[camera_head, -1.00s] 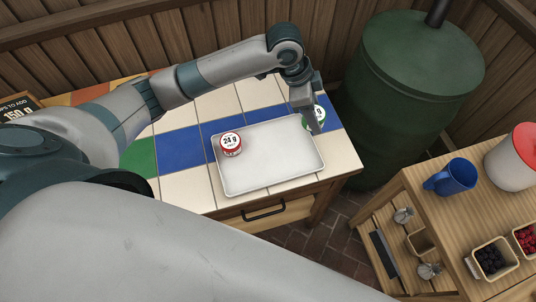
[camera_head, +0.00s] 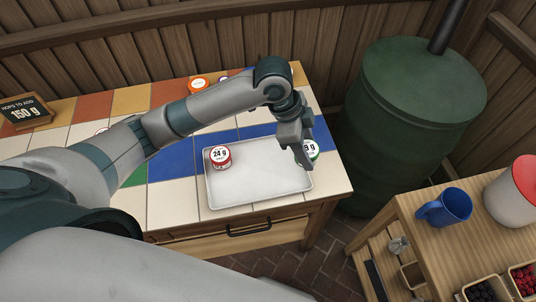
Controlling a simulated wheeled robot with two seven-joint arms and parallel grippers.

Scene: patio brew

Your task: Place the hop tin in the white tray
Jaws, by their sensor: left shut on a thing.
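The white tray (camera_head: 262,203) lies on the tiled counter. A red tin (camera_head: 220,163) with a white lid marked 24 g stands inside its left back part. A green hop tin (camera_head: 312,150) with a white lid is at the tray's back right corner, its left side hidden by my gripper. My left gripper (camera_head: 304,158) points down and is shut on this green tin. I cannot tell whether the tin touches the counter or is held just above it. My right gripper is not in view.
The middle and right of the tray are empty. A sign (camera_head: 24,112) reads 150 g. A green barrel (camera_head: 405,120) stands right of the counter. A side table holds a blue mug (camera_head: 445,207).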

